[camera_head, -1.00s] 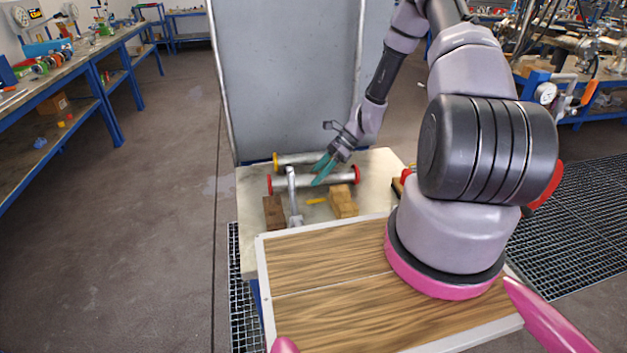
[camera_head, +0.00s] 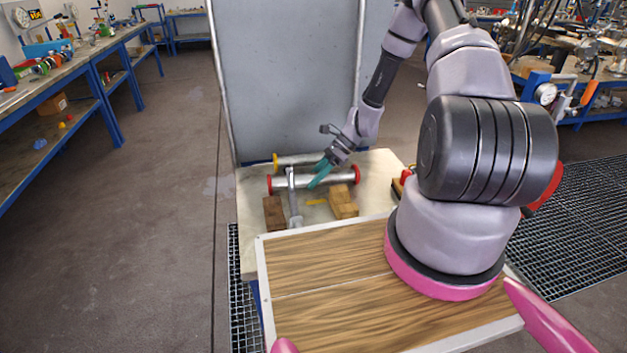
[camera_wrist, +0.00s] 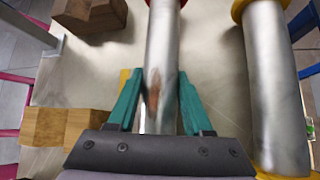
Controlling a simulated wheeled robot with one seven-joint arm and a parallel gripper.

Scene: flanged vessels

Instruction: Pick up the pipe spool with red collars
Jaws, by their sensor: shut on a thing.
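The pipe spool with red collars (camera_head: 290,183) is a grey metal tube lying across the worktable, with a red collar at each end. My gripper (camera_head: 318,178) reaches down onto it near its middle from above. In the wrist view the spool (camera_wrist: 162,45) runs between the teal fingers of my gripper (camera_wrist: 158,102), which are shut on it, one on each side. A red collar shows at the top edge there. The head view does not clearly show a gap under the spool.
A spool with yellow collars (camera_head: 296,159) lies just behind, close and parallel; it also shows in the wrist view (camera_wrist: 270,85). Wooden blocks (camera_head: 343,203) (camera_head: 274,212), a grey upright tool (camera_head: 293,200) and a small yellow piece (camera_head: 316,202) are in front. A grey panel (camera_head: 290,80) stands behind.

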